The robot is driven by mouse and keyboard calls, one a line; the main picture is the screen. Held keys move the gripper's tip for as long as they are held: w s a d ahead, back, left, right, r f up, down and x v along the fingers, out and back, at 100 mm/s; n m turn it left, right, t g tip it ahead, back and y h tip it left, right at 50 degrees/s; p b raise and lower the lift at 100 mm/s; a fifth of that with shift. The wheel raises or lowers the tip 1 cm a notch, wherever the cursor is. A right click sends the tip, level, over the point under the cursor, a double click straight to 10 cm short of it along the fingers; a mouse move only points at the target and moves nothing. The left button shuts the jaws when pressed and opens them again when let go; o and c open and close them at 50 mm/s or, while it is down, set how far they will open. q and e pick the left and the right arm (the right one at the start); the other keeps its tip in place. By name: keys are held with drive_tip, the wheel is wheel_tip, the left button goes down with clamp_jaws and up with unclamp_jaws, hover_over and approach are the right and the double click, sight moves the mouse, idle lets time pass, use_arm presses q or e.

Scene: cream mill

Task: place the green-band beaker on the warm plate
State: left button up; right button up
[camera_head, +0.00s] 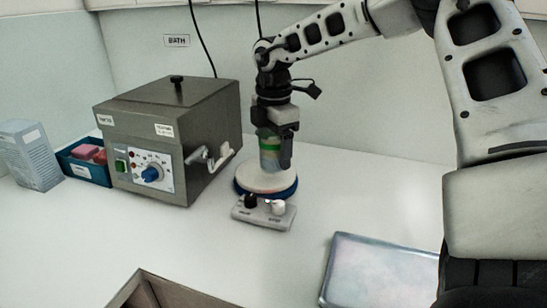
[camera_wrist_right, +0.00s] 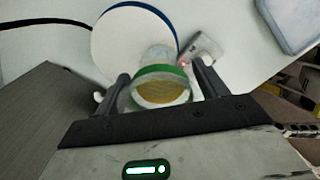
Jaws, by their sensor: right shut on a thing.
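The green-band beaker (camera_head: 268,148) is a clear cup with a green band near its top and yellowish contents. My right gripper (camera_head: 276,160) is shut on it from above, and the beaker looks upright. In the right wrist view the beaker (camera_wrist_right: 160,88) sits between the two fingers. The warm plate (camera_head: 252,181) is a round white disc with a blue rim. In the head view the beaker overlaps it; in the wrist view the plate (camera_wrist_right: 122,38) shows beyond the beaker, up and left. I cannot tell whether they touch. My left gripper is not in view.
A control box with knobs (camera_head: 262,215) is in front of the plate. A grey bath (camera_head: 170,130) with a side tap stands to the left, near the plate. A blue bin (camera_head: 90,170) and a carton (camera_head: 30,155) are further left. A silvery pad (camera_head: 380,270) lies front right.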

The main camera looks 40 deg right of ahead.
sight(274, 161)
drive_tip(key=shift+w+f, duration=0.1)
drive_tip(key=shift+f, duration=1.75)
drive_tip(key=o, duration=1)
drive_tip(key=shift+o, duration=0.2)
wheel_tip(274, 161, up, 12)
drive_tip(key=shift+r+b, duration=0.15)
drive_tip(key=shift+b, duration=0.15)
